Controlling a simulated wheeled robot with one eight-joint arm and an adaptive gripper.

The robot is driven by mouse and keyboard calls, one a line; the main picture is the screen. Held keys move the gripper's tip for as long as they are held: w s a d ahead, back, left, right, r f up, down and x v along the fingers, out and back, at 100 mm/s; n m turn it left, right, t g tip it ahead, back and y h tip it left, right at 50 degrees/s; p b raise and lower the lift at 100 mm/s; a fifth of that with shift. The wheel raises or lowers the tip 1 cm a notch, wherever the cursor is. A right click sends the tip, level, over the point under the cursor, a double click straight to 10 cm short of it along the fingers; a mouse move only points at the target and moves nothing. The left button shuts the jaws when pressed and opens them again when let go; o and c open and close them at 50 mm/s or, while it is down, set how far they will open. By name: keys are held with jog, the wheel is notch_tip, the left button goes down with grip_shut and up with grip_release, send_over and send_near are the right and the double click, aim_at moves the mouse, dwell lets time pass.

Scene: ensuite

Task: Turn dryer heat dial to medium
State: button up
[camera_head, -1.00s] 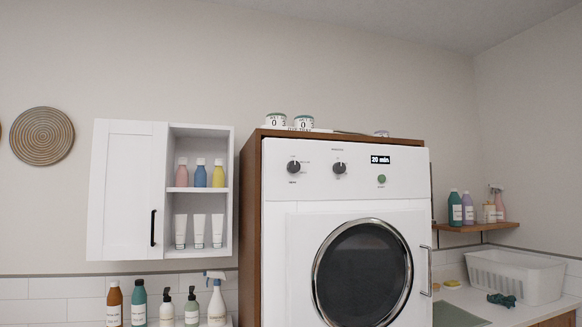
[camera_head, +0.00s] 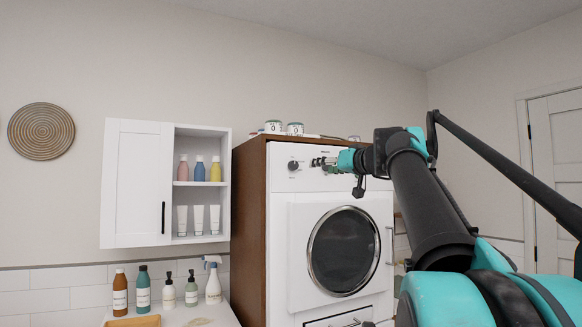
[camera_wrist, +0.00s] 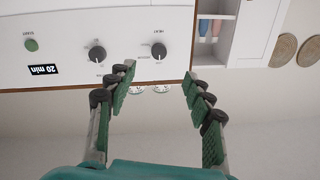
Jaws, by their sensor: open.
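The dryer (camera_head: 340,205) is a white front-loader with a round dark door, set in a brown wooden surround. Its heat dial (camera_head: 293,165) is a small dark knob at the left of the top panel. In the wrist view, which is upside down, the heat dial (camera_wrist: 158,50) is labelled HEAT; its setting is too small to read. My gripper (camera_head: 318,162) is before the panel, right of the heat dial. In the wrist view my gripper (camera_wrist: 159,76) is open and empty, its fingertips apart from the dial. A second dark dial (camera_wrist: 97,53) sits beside it.
The panel also has a green button (camera_wrist: 31,45) and a "20 min" display (camera_wrist: 44,69). A white wall cabinet (camera_head: 136,184) hangs to the left, with bottles on the counter below.

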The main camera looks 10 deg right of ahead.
jog(key=r, duration=0.2)
send_near(295, 166)
jog(key=x, duration=0.8)
jog(key=shift+w+a, duration=0.1)
jog(key=shift+w, duration=0.05)
jog(key=shift+c, duration=0.3)
jog(key=c, duration=1.1)
